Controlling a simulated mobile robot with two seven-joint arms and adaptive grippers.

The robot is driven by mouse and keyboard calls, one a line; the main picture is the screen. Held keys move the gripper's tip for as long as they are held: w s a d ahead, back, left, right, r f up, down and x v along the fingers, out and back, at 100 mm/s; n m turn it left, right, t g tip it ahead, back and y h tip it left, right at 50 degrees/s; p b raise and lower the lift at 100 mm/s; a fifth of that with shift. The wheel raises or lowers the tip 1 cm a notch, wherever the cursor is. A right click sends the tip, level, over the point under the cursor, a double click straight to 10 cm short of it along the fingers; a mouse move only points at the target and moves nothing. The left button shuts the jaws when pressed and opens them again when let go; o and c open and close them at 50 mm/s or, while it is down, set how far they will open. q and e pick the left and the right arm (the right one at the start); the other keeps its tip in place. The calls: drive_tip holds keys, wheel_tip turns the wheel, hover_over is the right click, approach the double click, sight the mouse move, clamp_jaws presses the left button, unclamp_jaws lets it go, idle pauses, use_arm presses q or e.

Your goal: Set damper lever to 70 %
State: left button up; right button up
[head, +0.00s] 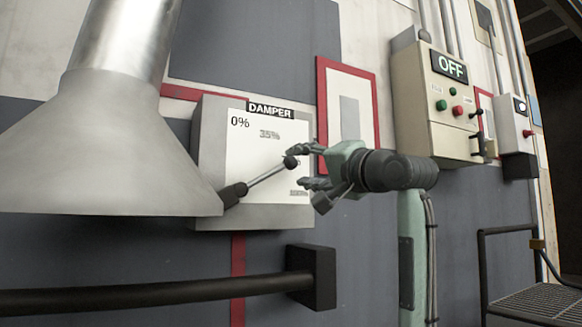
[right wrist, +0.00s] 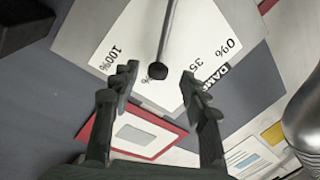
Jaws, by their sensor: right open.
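The damper panel (head: 213,135) is a grey box with a white face, marked 0% at upper left, 35% at top and 100% at lower right. Its lever (head: 267,175) runs from a dark pivot at lower left up and right to a black knob (head: 290,162). In the right wrist view the knob (right wrist: 157,71) lies between 35% and 100%, beside a label showing only "%". My right gripper (head: 298,166) is open, its fingertips either side of the knob. In the right wrist view the open fingers (right wrist: 160,81) flank it with gaps. My left gripper is out of view.
A large grey metal cone (head: 110,150) stands at the left, close before the panel's left edge. A dark bar (head: 150,297) ends at a black block below the panel. A beige control box (head: 433,105) reading OFF hangs to the right. A railing (head: 483,270) stands at lower right.

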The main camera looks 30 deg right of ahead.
drive_tip(key=a+v, duration=0.1)
drive_tip(key=v, duration=0.5)
drive_tip(key=shift+s+d, duration=0.15)
drive_tip(key=shift+d, duration=0.35)
